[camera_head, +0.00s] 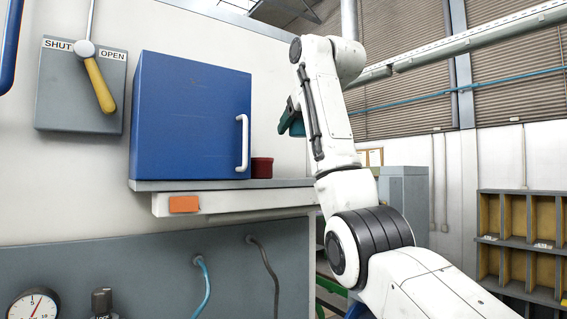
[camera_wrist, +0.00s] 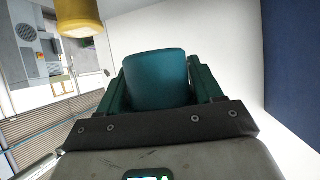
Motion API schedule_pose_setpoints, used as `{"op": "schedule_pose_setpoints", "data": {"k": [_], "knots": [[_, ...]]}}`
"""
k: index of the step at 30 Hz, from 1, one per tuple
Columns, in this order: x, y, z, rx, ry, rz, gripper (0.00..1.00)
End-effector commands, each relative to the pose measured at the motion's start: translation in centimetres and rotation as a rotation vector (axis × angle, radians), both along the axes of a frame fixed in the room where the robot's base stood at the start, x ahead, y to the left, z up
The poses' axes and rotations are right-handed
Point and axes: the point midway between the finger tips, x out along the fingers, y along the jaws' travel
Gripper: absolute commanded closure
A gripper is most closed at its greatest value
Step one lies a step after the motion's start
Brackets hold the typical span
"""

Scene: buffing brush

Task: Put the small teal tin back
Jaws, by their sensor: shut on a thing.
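The small teal tin (camera_wrist: 155,78) is between the two green fingers of my gripper (camera_wrist: 160,88) in the wrist view. The fingers are shut on its sides. In the head view my gripper (camera_head: 290,117) is up in the air, to the right of the blue cabinet and above the right end of the shelf. The teal tin (camera_head: 298,127) shows there only in part, next to the arm link.
The blue cabinet (camera_head: 185,115), its door closed, stands on the grey shelf (camera_head: 220,184). A dark red tin (camera_head: 262,167) is just right of it. A yellow object (camera_wrist: 78,17) shows top left in the wrist view. A lever panel (camera_head: 80,90) is at left; pigeonholes (camera_head: 515,240) at right.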

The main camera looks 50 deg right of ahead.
Motion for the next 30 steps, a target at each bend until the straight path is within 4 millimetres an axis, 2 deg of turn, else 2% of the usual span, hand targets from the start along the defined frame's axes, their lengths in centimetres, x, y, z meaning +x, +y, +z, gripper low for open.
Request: {"op": "schedule_pose_setpoints", "data": {"k": [3,6,10,19,24,30], "knots": [[2.5,-1.2,-0.9,0.002,0.005,-0.001,0.67],[3.8,-1.7,-3.1,0.001,0.003,-0.001,0.67],[5.1,-2.3,-4.9,0.001,0.001,-0.001,0.67],[6.7,-3.0,-7.0,0.0,0.002,-0.001,0.67],[6.6,-3.0,-9.1,0.0,0.0,-0.001,0.67],[6.6,-3.0,-9.9,-0.001,-0.002,-0.001,0.67]]}}
